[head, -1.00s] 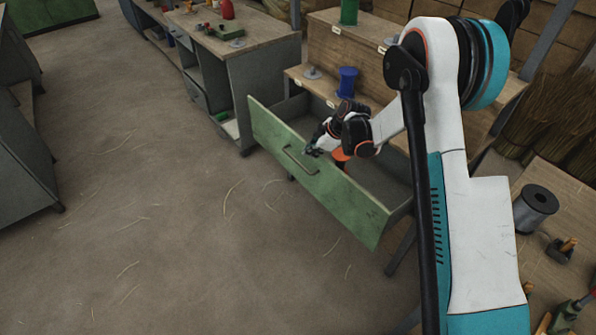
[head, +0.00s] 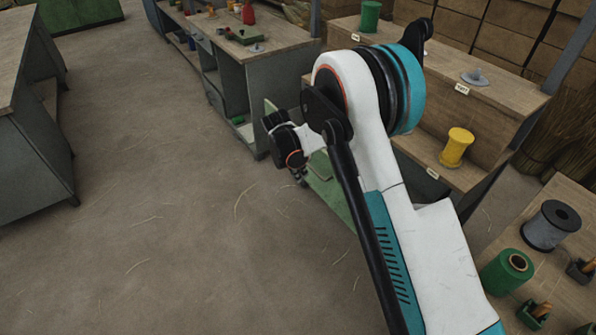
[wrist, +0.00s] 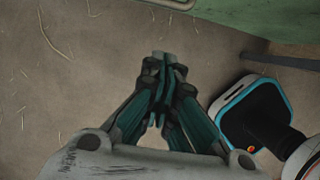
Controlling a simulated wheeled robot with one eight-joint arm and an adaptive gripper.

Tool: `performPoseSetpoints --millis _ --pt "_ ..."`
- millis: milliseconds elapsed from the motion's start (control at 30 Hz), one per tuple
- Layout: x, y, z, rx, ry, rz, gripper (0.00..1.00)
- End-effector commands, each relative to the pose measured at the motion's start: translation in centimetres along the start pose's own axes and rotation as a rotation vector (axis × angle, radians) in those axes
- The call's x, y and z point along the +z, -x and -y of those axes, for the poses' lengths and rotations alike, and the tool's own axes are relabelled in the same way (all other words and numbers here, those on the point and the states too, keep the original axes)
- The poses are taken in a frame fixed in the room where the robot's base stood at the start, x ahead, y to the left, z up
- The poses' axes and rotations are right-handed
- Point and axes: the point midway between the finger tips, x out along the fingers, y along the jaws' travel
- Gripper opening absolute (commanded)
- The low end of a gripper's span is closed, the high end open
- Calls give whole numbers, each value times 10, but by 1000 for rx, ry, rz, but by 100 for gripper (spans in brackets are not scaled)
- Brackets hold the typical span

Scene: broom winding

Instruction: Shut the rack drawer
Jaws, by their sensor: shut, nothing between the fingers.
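The green front of the rack drawer (head: 328,192) shows in the head view, partly hidden behind my arm. It stands out from the wooden rack (head: 405,22), so the drawer looks open; its inside is hidden. My gripper (head: 300,174) is outside the drawer, at the floor side of its front, near the handle. In the wrist view my gripper (wrist: 160,62) is shut and empty, over the floor. The green drawer front (wrist: 250,20) crosses the top right there, apart from the fingertips in the picture. Contact with the drawer cannot be told from the head view.
The rack carries a yellow spool (head: 457,147), a green spool (head: 370,17) and a grey spool base (head: 474,77). A bench (head: 275,37) stands behind the drawer. A worktable (head: 478,232) with spools is at the right. The floor (head: 170,220) at left is clear.

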Motion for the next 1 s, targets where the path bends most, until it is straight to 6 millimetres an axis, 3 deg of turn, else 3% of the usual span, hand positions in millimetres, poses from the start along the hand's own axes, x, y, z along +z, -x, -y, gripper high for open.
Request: performPoseSetpoints --millis 33,233,500,1000 --pt "-1 -14 0 0 -1 0 0" --pt "2 -49 0 0 -2 0 0" --pt "31 -61 0 0 -2 -1 0" --pt "36 -61 0 0 -1 -1 0"
